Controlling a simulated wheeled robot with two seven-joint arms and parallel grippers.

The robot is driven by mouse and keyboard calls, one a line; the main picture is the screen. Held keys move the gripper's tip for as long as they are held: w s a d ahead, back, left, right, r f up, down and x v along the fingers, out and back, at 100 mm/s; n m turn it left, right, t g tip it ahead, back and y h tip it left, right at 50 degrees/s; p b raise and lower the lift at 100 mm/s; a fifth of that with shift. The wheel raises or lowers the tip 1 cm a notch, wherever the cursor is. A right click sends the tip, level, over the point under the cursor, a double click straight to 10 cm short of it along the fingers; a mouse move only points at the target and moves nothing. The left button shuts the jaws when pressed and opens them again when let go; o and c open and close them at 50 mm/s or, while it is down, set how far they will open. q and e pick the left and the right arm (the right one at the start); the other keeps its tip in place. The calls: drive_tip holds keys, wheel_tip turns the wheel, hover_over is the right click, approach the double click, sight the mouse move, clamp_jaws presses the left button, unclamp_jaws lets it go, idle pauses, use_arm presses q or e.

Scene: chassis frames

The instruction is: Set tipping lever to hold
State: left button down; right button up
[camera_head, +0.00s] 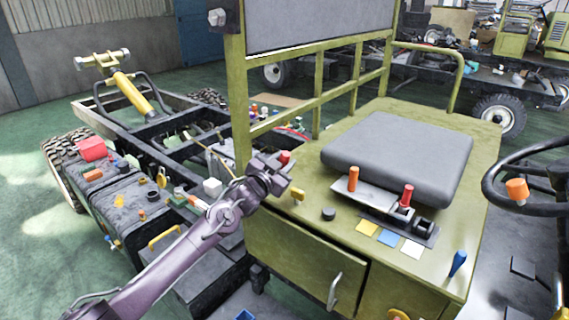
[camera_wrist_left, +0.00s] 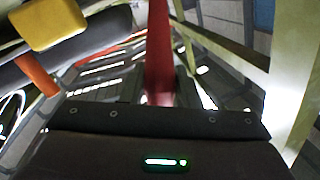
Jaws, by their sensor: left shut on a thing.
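My left gripper (camera_head: 277,170) reaches in from the left to the left edge of the olive seat box. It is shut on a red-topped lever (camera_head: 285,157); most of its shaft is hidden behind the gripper. In the left wrist view the red lever (camera_wrist_left: 159,50) stands upright in front of the dark gripper body (camera_wrist_left: 160,150). The frames do not show which marked position the lever is in. My right gripper is not in view.
A grey seat cushion (camera_head: 400,150) lies on the olive seat box (camera_head: 300,235). An orange lever (camera_head: 353,179) and a red lever (camera_head: 407,195) stand in front of it, beside yellow (camera_head: 367,228), blue (camera_head: 389,239) and white (camera_head: 412,249) squares. A steering wheel (camera_head: 500,190) is at right.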

use_arm(q)
drive_tip(key=a+n, duration=0.1)
drive_tip(key=w+a+n, duration=0.2)
drive_tip(key=shift+w+r+g, duration=0.1)
drive_tip(key=shift+r+g, duration=0.2)
drive_tip(key=c, duration=1.1)
unclamp_jaws()
drive_tip(key=shift+b+v, duration=1.35)
drive_tip(key=shift+v, duration=2.55)
